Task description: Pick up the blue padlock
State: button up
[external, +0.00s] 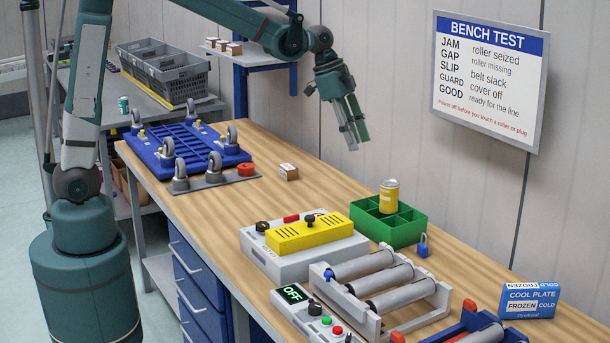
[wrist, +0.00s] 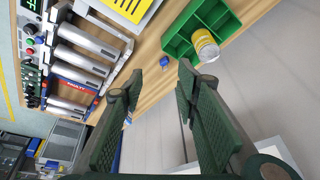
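The blue padlock (external: 422,249) stands on the wooden bench, just in front of the right corner of the green divided box. In the wrist view the padlock (wrist: 164,61) is small and shows between and beyond the fingertips. My gripper (external: 356,143) is high above the bench near the wall, up and to the left of the padlock in the external view, well apart from it. In the wrist view my gripper (wrist: 161,78) has its two fingers spread, with nothing between them.
The green box (external: 387,232) holds a yellow can (external: 389,196) and stands beside the padlock. A roller unit (external: 380,290) is in front of it, and a grey-and-yellow box (external: 300,245) is to the left. Bare bench surrounds the padlock's right side.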

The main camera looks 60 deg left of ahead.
jog(key=w+d+f+m+g, duration=0.1)
jog(key=w+d+f+m, duration=0.2)
jog(key=w+d+f, duration=0.55)
jog(key=m+g+h, duration=0.1)
jog(key=m+g, duration=0.1)
jog(key=m, duration=0.2)
send_near(426, 247)
jog(key=shift+w+d, duration=0.15)
jog(key=shift+d, duration=0.05)
jog(key=shift+f, duration=0.15)
jog(key=shift+x, duration=1.2)
jog(key=shift+d, duration=0.1)
jog(key=shift+x, duration=2.55)
